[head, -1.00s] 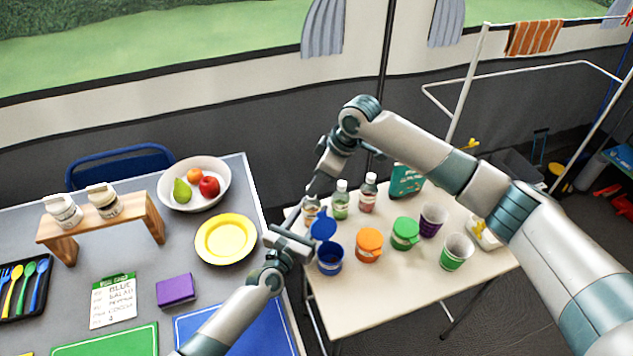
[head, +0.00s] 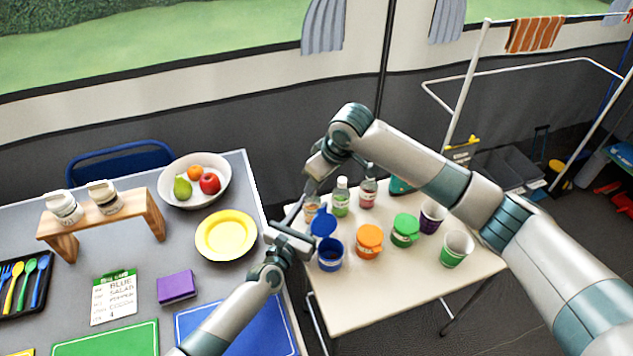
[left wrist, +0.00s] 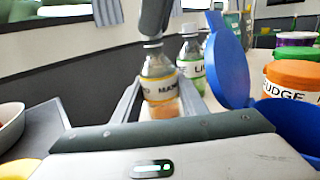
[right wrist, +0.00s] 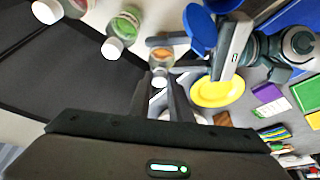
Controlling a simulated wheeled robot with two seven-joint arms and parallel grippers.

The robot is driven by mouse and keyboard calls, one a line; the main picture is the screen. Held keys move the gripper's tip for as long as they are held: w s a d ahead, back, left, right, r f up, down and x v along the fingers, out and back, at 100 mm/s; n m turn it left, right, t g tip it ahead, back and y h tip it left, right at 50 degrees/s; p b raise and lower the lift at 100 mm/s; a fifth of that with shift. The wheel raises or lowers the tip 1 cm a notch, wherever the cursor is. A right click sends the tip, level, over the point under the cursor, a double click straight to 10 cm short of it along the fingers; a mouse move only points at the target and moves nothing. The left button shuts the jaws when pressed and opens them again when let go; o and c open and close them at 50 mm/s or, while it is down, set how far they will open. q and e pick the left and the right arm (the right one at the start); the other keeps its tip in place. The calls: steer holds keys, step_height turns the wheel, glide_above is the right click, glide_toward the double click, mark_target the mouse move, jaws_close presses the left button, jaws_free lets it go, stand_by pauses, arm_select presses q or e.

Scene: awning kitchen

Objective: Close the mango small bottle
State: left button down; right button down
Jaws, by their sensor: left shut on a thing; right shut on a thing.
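The mango small bottle (left wrist: 160,90), clear with a white label and orange contents, stands upright between the fingers of my left gripper (left wrist: 160,100). In the head view the bottle (head: 311,209) is at the left edge of the cream table, partly hidden by my grippers. My left gripper (head: 300,220) is shut around its body. My right gripper (head: 309,193) comes from above and is shut on the white cap (right wrist: 159,79) at the bottle's top. Whether the cap is fully down on the neck cannot be told.
A lime bottle (head: 341,198) and another bottle (head: 368,192) stand close right. An open blue jar (head: 330,257), an orange-lidded jar (head: 369,241) and a green-lidded jar (head: 405,231) stand nearer. A yellow plate (head: 225,236) is on the grey table left.

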steer(key=m, duration=0.2)
steer(key=m+h, duration=0.1)
steer(key=m, duration=0.1)
steer(key=a+m+t, duration=0.1)
steer(key=m, duration=0.1)
steer(key=shift+s+h, duration=0.3)
steer(key=shift+h, duration=0.1)
steer(key=m+h, duration=0.1)
steer(key=m, duration=0.1)
steer(key=a+m+h, duration=0.1)
steer(key=m, duration=0.2)
steer(key=shift+m, duration=0.3)
steer(key=m, duration=0.2)
steer(key=m+h, duration=0.1)
steer(key=m, duration=0.1)
steer(key=m+h, duration=0.1)
steer(key=m, duration=0.1)
steer(key=shift+w+a+g, duration=0.25)
steer(key=shift+g, duration=0.05)
steer(key=m+g+h, duration=0.1)
steer(key=m, duration=0.3)
steer(key=shift+w, duration=0.2)
steer(key=shift+d, duration=0.1)
steer(key=c, duration=1.6)
jaws_free()
steer(key=shift+c, duration=0.4)
